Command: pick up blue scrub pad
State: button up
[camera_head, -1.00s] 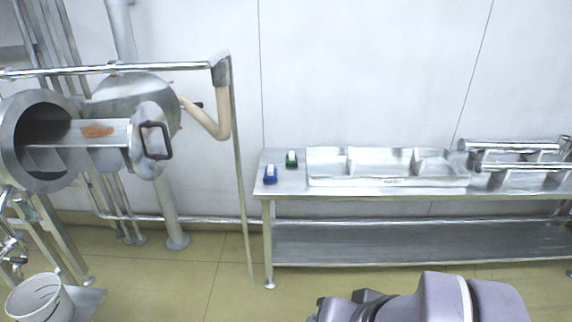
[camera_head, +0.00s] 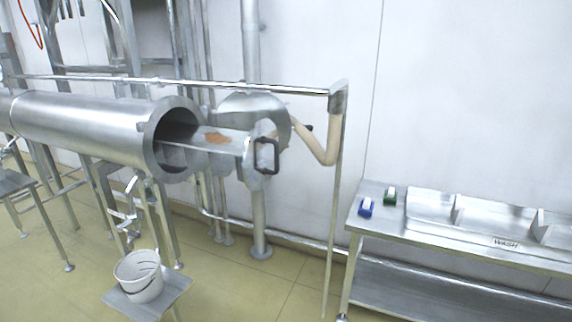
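The blue scrub pad (camera_head: 365,208) is a small blue block with a white top.
A metal tray marked WASH (camera_head: 480,236) is right of the pads. A large steel cylinder (camera_head: 85,125) with an open tray (camera_head: 230,148) fills the left. A white bucket (camera_head: 138,278) stands low in front. A rail post (camera_head: 334,220) stands left of the table.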

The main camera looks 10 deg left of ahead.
aim_at(366, 207)
jog(key=i+l+u, duration=0.15)
jog(key=i+u, duration=0.15)
jog(key=i+l+u, duration=1.1)
jog(key=l, duration=0.3)
jog(key=i+l+u, duration=0.15)
jog(key=l+u, duration=0.15)
jog(key=l, duration=0.15)
jog(key=i+l+u, duration=0.1)
jog(key=l+u, duration=0.2)
jog(key=l, duration=0.2)
